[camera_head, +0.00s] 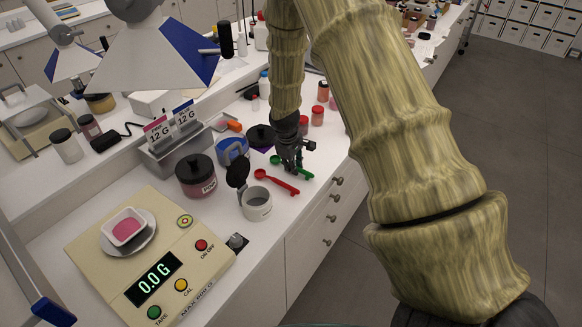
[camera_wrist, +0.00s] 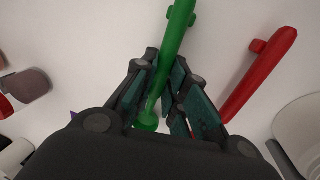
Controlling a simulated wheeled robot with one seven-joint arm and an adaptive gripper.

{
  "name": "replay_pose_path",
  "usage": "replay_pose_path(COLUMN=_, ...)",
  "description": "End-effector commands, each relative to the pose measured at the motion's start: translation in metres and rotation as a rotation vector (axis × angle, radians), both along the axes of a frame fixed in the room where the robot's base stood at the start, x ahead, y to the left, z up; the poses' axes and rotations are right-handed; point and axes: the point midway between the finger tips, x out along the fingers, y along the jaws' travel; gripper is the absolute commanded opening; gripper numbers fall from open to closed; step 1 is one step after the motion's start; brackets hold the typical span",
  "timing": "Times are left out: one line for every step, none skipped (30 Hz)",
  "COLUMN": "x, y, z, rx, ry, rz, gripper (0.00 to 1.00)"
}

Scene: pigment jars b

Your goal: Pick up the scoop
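A green scoop (camera_head: 304,173) lies near the front edge of the white counter, partly hidden by my gripper (camera_head: 291,160) in the head view. In the wrist view, the green scoop (camera_wrist: 178,30) runs up between the two fingers of my gripper (camera_wrist: 167,70). The fingers are drawn in close on both sides of its handle and look shut on it. Its round end is low between the fingers. I see no clear gap under the scoop. A red scoop (camera_head: 277,181) lies beside it, apart from the gripper; it also shows in the wrist view (camera_wrist: 258,75).
A grey jar with an open black lid (camera_head: 257,204) stands close to the red scoop. A dark-lidded pigment jar (camera_head: 196,177), a blue container (camera_head: 232,151) and small red jars (camera_head: 317,115) stand around. A scale (camera_head: 152,270) reading 0.0 holds a pink-filled dish (camera_head: 124,227).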

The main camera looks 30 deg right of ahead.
Motion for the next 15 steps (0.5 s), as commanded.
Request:
replay_pose_path(x=-0.0001, y=0.0, z=0.0, rx=0.0, ry=0.0, rz=0.0, gripper=0.0)
replay_pose_path(x=-0.0001, y=0.0, z=0.0, rx=0.0, ry=0.0, rz=0.0, gripper=0.0)
replay_pose_path(x=-0.0001, y=0.0, z=0.0, rx=0.0, ry=0.0, rz=0.0, gripper=0.0)
replay_pose_path(x=-0.0001, y=0.0, z=0.0, rx=0.0, ry=0.0, rz=0.0, gripper=0.0)
replay_pose_path(x=-0.0001, y=0.0, z=0.0, rx=0.0, ry=0.0, rz=0.0, gripper=0.0)
replay_pose_path(x=-0.0001, y=0.0, z=0.0, rx=0.0, ry=0.0, rz=0.0, gripper=0.0)
replay_pose_path(x=-0.0001, y=0.0, z=0.0, rx=0.0, ry=0.0, rz=0.0, gripper=0.0)
replay_pose_path(x=-0.0001, y=0.0, z=0.0, rx=0.0, ry=0.0, rz=0.0, gripper=0.0)
replay_pose_path(x=-0.0001, y=-0.0001, z=0.0002, rx=0.0, ry=0.0, rz=0.0, gripper=0.0)
replay_pose_path(x=0.0, y=-0.0001, z=0.0004, rx=0.0, ry=0.0, rz=0.0, gripper=0.0)
replay_pose_path(x=0.0, y=-0.0001, z=0.0009, rx=0.0, ry=0.0, rz=0.0, gripper=0.0)
replay_pose_path(x=0.0002, y=-0.0001, z=0.0018, rx=0.0, ry=0.0, rz=0.0, gripper=0.0)
replay_pose_path(x=0.0002, y=-0.0001, z=0.0028, rx=0.0, ry=-0.001, rz=0.0, gripper=0.0)
replay_pose_path(x=0.0004, y=-0.0001, z=0.0039, rx=0.0, ry=-0.001, rz=0.0, gripper=0.0)
replay_pose_path(x=0.0004, y=-0.0001, z=0.0059, rx=0.0, ry=-0.001, rz=0.0, gripper=0.0)
